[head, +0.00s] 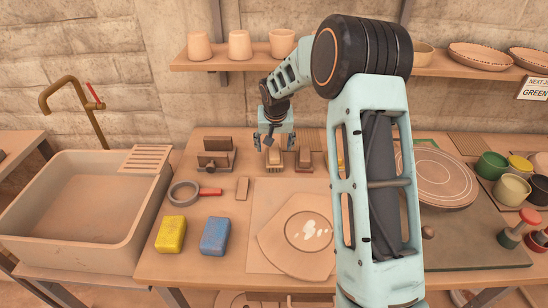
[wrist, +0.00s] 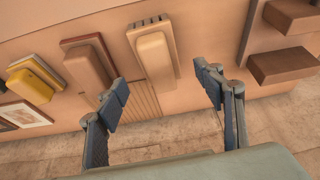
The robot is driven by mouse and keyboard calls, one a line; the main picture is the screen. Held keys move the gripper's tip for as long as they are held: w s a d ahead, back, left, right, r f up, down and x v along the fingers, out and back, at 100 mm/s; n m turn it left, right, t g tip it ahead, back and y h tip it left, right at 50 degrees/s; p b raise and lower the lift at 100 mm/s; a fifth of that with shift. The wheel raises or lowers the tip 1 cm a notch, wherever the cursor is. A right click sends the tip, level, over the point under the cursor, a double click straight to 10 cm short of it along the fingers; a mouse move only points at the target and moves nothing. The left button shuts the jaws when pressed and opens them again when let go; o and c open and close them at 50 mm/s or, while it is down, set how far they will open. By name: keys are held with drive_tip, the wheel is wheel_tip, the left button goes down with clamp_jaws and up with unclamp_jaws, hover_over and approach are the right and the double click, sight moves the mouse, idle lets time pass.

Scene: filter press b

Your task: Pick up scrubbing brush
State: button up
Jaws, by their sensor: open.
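Several brush-like blocks lie in a row at the back of the workbench. The nearest to my gripper is a tan block with a pale, bristle-like edge (wrist: 153,52), which also shows in the head view (head: 273,160); it looks like the scrubbing brush. Beside it is a tan block on a reddish-brown base (wrist: 88,66), also in the head view (head: 304,159). A third has a yellow layer (wrist: 35,82). My gripper (wrist: 163,84) is open and empty, above the back of the bench by the first block; it also shows in the head view (head: 271,141). Contact is not visible.
A brown stepped block (head: 215,155) stands left of the row. A shelf (head: 240,63) with cups hangs above. A sink (head: 85,210) is at left.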

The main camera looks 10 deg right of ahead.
sight(274, 151)
drive_tip(key=shift+p+x, duration=0.4)
drive_tip(key=shift+x, duration=2.25)
drive_tip(key=shift+s, duration=0.2)
drive_tip(key=shift+c, duration=0.3)
drive_tip(key=c, duration=1.2)
